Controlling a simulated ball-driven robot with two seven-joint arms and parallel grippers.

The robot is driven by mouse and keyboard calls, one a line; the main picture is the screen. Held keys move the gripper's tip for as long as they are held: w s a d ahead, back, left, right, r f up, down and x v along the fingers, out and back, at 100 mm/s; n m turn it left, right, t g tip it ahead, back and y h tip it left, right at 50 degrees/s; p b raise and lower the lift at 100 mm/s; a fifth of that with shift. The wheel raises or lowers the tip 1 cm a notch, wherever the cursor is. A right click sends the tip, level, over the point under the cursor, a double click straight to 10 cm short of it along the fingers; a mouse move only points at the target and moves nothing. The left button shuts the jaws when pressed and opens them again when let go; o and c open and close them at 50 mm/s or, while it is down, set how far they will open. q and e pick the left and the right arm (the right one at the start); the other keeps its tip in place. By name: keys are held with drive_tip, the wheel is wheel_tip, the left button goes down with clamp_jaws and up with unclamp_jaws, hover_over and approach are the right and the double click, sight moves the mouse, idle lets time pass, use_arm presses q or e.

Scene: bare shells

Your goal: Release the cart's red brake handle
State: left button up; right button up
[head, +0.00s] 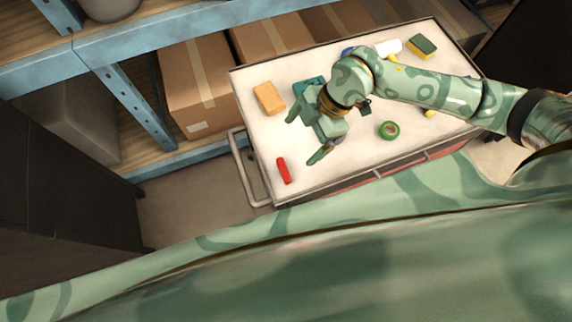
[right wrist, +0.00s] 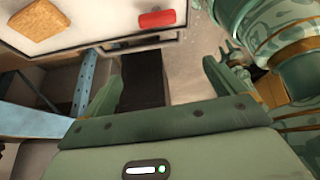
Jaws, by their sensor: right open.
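The red brake handle (head: 284,170) is a short red bar at the left end of the cart's pale top (head: 262,88), near its front corner. It also shows in the right wrist view (right wrist: 163,19), at the top. My right gripper (head: 305,137) is open and empty above the cart's left part, up and to the right of the handle in the head view. In the right wrist view its two fingers (right wrist: 160,75) are spread wide, with the handle beyond them and not between them. My left gripper is not in the head view; green parts of mine at the right of the wrist view are unclear.
An orange-brown block (head: 268,98), a teal tray (head: 309,88), a green tape roll (head: 388,130) and a green-yellow sponge (head: 422,46) are on the cart. A grey push bar (head: 246,170) is at its left end. Blue shelving with cardboard boxes (head: 197,88) stands behind. Floor left of the cart is clear.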

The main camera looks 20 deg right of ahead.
drive_tip(key=shift+m+h, duration=0.4)
drive_tip(key=shift+h, duration=0.2)
drive_tip(key=b+x, duration=0.1)
drive_tip(key=x, duration=0.4)
drive_tip(key=d+b+x, duration=0.1)
drive_tip(key=b+x, duration=0.1)
drive_tip(key=x, duration=0.3)
drive_tip(key=b+x, duration=0.1)
drive_tip(key=x, duration=0.5)
drive_tip(key=shift+d+f+b, duration=0.35)
drive_tip(key=shift+d+f, duration=0.05)
drive_tip(key=shift+f, duration=0.05)
drive_tip(key=c, duration=1)
